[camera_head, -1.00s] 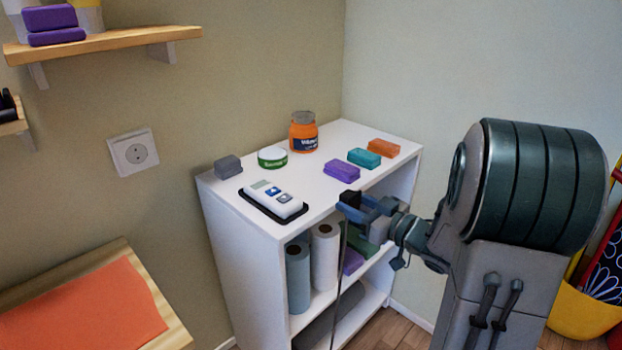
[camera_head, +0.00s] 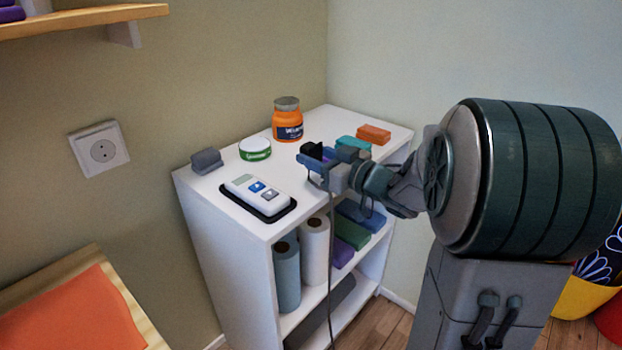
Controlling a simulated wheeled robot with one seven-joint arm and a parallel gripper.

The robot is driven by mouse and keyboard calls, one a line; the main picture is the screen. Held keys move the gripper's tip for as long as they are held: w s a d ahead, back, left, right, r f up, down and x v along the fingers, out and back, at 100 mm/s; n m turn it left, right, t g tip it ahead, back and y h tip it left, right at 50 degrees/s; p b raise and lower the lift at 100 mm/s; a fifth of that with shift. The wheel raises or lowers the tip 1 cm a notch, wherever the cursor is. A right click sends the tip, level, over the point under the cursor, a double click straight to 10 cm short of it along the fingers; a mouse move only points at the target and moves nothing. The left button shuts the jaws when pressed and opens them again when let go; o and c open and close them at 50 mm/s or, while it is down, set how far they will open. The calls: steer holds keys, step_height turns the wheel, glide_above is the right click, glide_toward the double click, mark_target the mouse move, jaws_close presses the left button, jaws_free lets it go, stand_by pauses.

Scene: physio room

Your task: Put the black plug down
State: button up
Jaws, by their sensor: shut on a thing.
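My gripper (camera_head: 316,167) is shut on the black plug (camera_head: 311,149), which shows as a small dark shape at its jaws. It holds the plug over the right part of the white shelf unit's top (camera_head: 222,215); I cannot tell whether the plug touches the surface. A thin dark cord (camera_head: 331,265) hangs from the gripper down past the front of the unit.
On the top stand a white device (camera_head: 257,193) on a black base, a grey block (camera_head: 206,161), a green-and-white tin (camera_head: 255,149), an orange jar (camera_head: 287,121), a teal block (camera_head: 353,143) and an orange block (camera_head: 373,134). A wall socket (camera_head: 102,149) is left.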

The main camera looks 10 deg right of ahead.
mark_target(311, 187)
steer(key=shift+w+a+f, duration=0.5)
steer(key=shift+w, duration=0.1)
steer(key=shift+f+b, duration=0.75)
steer(key=shift+f, duration=1.2)
steer(key=shift+f+b, duration=0.45)
steer(key=shift+f, duration=0.2)
steer(key=o, duration=1.3)
steer(key=shift+c, duration=0.2)
steer(key=shift+r, duration=0.1)
